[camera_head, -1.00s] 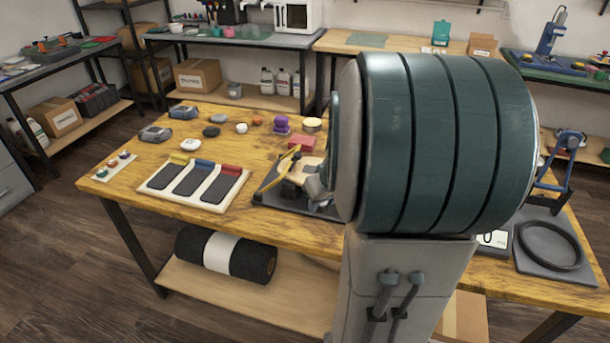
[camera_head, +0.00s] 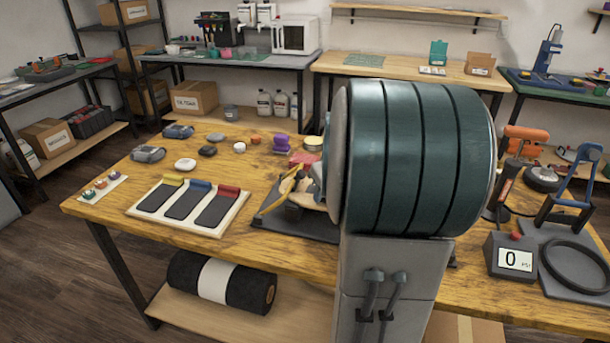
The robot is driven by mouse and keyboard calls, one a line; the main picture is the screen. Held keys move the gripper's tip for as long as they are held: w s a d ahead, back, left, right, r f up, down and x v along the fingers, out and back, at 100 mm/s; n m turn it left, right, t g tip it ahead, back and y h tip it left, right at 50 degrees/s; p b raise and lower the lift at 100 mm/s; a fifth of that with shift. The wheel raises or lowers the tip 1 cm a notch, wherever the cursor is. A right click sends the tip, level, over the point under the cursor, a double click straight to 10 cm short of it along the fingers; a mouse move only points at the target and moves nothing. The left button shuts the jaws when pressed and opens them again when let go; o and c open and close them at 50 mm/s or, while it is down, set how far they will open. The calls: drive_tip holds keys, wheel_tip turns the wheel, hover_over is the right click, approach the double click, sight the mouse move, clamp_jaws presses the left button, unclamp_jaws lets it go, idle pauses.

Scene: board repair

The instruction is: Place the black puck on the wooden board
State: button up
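A small black puck (camera_head: 208,150) lies on the wooden table (camera_head: 130,187), among other small round pieces left of centre. A pale wooden board (camera_head: 153,215) lies near the table's front left, holding three dark strips with yellow, blue and red ends. Another light wooden piece (camera_head: 317,204) shows on a dark mat (camera_head: 285,227) beside my arm, partly hidden. I cannot tell which of these two the task means. My large green-grey arm link blocks the middle of the view. My gripper is not visible, so its state and any hold are hidden.
Pale pucks (camera_head: 185,164), a purple piece (camera_head: 281,142) and a red block (camera_head: 305,158) lie near the black puck. A display (camera_head: 512,259), a blue stand (camera_head: 576,185) and a black ring (camera_head: 577,268) stand at right. Bare tabletop lies behind the strip board.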

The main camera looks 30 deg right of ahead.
sight(311, 187)
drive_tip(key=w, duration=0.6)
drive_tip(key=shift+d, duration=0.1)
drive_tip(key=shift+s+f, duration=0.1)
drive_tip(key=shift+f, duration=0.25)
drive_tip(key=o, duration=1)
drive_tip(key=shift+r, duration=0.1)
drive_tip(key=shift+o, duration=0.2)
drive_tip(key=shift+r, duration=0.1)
